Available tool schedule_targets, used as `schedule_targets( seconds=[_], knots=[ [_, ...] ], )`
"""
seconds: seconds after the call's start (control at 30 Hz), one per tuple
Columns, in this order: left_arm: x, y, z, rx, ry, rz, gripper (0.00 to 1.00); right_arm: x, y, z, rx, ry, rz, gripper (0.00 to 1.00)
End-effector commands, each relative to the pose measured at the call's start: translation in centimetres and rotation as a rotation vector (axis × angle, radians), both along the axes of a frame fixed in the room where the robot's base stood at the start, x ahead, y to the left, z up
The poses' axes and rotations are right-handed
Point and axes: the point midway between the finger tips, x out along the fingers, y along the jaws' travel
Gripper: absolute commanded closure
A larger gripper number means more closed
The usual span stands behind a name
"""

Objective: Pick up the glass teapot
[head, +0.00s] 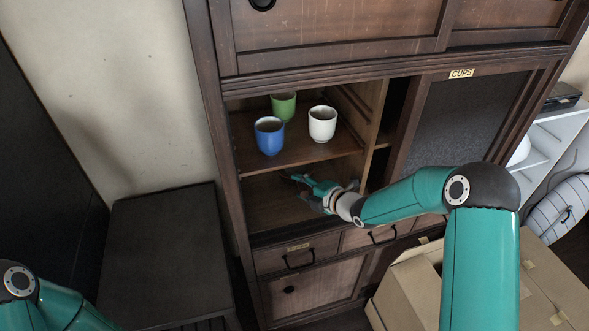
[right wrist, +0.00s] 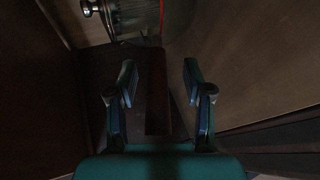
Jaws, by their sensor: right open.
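My right gripper (head: 298,180) reaches into the lower compartment of the dark wooden cabinet, below the shelf with the cups. In the right wrist view its two fingers (right wrist: 157,82) are apart with nothing between them. A clear, ribbed glass thing (right wrist: 135,16) with a round metal knob (right wrist: 89,7) shows at the top edge of that view, beyond the fingertips and towards the left. It looks like the glass teapot, but it is cut off by the frame. I cannot make out a teapot in the head view. My left gripper is out of view.
A blue cup (head: 269,137), a green cup (head: 284,106) and a white cup (head: 322,124) stand on the shelf (head: 300,154) above my right gripper. A door labelled CUPS (head: 445,115) is on the right. A cardboard box (head: 415,290) stands in front, below my right arm.

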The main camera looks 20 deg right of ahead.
Motion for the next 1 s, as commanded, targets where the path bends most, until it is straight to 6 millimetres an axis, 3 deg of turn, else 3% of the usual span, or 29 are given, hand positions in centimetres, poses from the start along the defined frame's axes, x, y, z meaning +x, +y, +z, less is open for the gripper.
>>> schedule_targets(
  seconds=[0.03, 0.33, 1.0],
  knots=[
    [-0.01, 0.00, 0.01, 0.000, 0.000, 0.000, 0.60, 0.16, -0.30, 0.02, 0.001, 0.002, -0.008, 0.51],
    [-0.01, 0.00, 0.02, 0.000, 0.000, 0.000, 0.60, 0.37, 0.32, 0.03, 0.001, 0.001, 0.003, 1.00],
    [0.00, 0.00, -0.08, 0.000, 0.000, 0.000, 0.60, 0.39, 0.63, 0.83, 0.000, -0.002, 0.009, 1.00]
  ],
)
